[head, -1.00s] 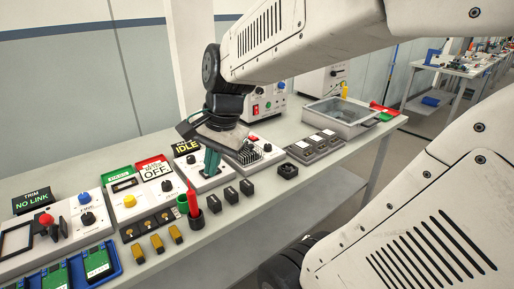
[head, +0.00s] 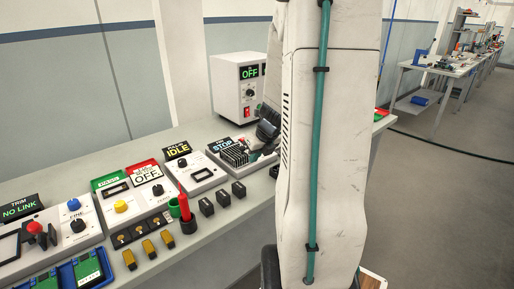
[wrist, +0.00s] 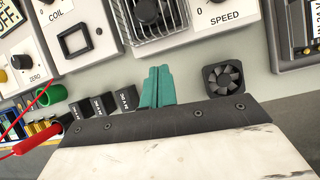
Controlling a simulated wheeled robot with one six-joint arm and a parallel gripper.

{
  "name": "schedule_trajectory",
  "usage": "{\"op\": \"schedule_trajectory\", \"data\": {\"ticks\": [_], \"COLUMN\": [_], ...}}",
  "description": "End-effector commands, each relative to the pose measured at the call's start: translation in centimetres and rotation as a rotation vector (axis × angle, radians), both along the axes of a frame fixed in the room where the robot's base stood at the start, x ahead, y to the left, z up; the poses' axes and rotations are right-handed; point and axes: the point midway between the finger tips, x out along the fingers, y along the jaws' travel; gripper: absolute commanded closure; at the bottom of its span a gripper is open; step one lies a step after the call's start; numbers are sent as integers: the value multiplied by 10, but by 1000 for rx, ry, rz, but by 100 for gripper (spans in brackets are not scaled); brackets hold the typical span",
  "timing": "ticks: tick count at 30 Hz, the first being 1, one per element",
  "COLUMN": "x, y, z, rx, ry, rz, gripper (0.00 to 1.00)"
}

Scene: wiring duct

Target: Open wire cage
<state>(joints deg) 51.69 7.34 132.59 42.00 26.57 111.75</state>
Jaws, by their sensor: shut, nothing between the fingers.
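The wire cage (head: 236,154) sits on a white panel with a STOP display (head: 222,144) in the head view. In the wrist view the cage (wrist: 172,38) is at the top centre, with thin metal bars and a black fan (wrist: 147,11) at it. Its upper part is cut off, and I cannot tell whether it is closed. My gripper's teal fingers (wrist: 158,86) are together and empty, appearing below the cage's near edge in the wrist view. Contact is not clear. In the head view the fingers cannot be made out; my arm covers the area to the right.
A loose black fan (wrist: 223,78) lies right of the fingers on the bench. Small black blocks (wrist: 102,104) and a green ring (wrist: 51,94) are to their left. A SPEED knob panel (wrist: 222,15) is beside the cage. A power supply (head: 238,88) stands behind.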

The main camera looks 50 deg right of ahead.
Motion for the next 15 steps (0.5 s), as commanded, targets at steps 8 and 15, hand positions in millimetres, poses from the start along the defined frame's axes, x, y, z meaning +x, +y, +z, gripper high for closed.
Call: {"op": "schedule_trajectory", "data": {"ticks": [8,15], "x": [28,40], "y": [-7,-12], "z": [-17,-3], "rx": [-4,-2], "ry": [-2,-1], "rz": [5,3], "gripper": [100,100]}}
